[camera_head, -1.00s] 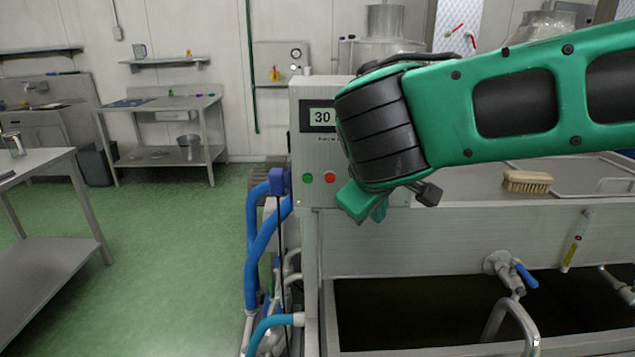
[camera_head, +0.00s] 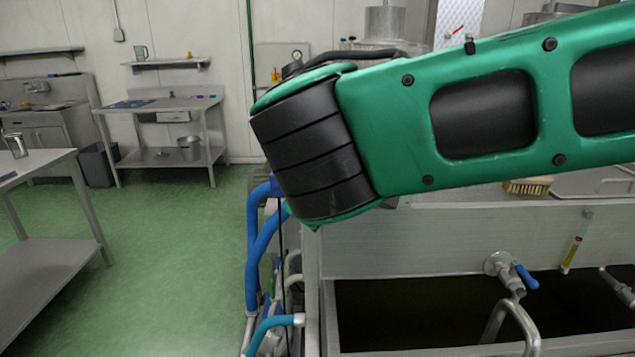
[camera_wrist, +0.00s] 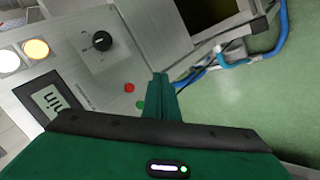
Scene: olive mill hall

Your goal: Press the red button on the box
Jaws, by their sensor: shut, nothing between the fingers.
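The control box (camera_wrist: 75,70) is a light grey metal panel, seen tilted in the wrist view. On it are the red button (camera_wrist: 129,88) and a green button (camera_wrist: 140,105) close beside it. My gripper (camera_wrist: 158,78) is shut and empty. Its green fingers point toward the panel, just to the right of the red button in the wrist view. I cannot tell how far the fingertips are from the panel. In the head view my green arm hides the box face, its buttons and the gripper.
The panel also bears a black knob (camera_wrist: 102,41), a lit amber lamp (camera_wrist: 36,49), a white lamp (camera_wrist: 8,61) and a display (camera_wrist: 50,104). Blue hoses (camera_head: 257,240) run down beside the box. A brush (camera_head: 528,186) lies on the metal machine. Green floor is free to the left.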

